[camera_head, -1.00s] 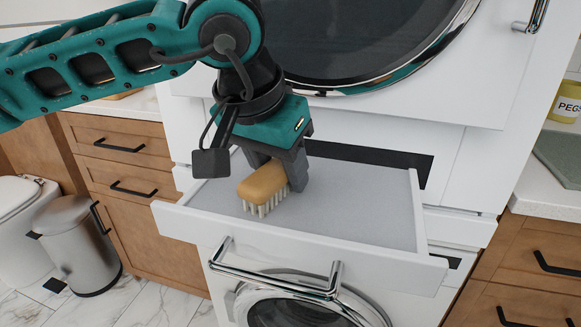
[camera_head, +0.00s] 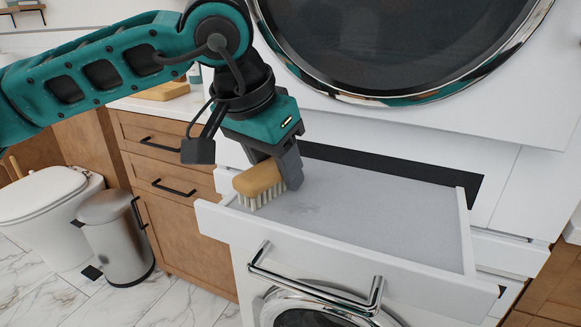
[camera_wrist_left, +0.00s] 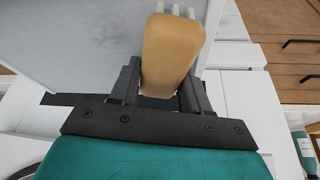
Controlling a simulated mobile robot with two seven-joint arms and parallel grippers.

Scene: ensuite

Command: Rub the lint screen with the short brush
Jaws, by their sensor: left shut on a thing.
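The short brush (camera_head: 258,180) has a tan wooden back and pale bristles. My left gripper (camera_head: 290,168) is shut on it and holds it bristles down at the left end of the open drawer. In the left wrist view the brush back (camera_wrist_left: 172,50) sits between the two fingers (camera_wrist_left: 157,92). The grey lint screen (camera_head: 375,205) lies flat inside the white drawer. A darker smudge shows on it just right of the bristles. The bristle tips look to be at the screen, but I cannot tell whether they touch. My right gripper is not in view.
The drawer's white front (camera_head: 350,255) carries a chrome handle (camera_head: 310,290). A dryer door (camera_head: 400,45) is above and a washer door below. Wooden cabinets (camera_head: 170,190), a bin (camera_head: 118,235) and a toilet (camera_head: 45,205) stand at the left.

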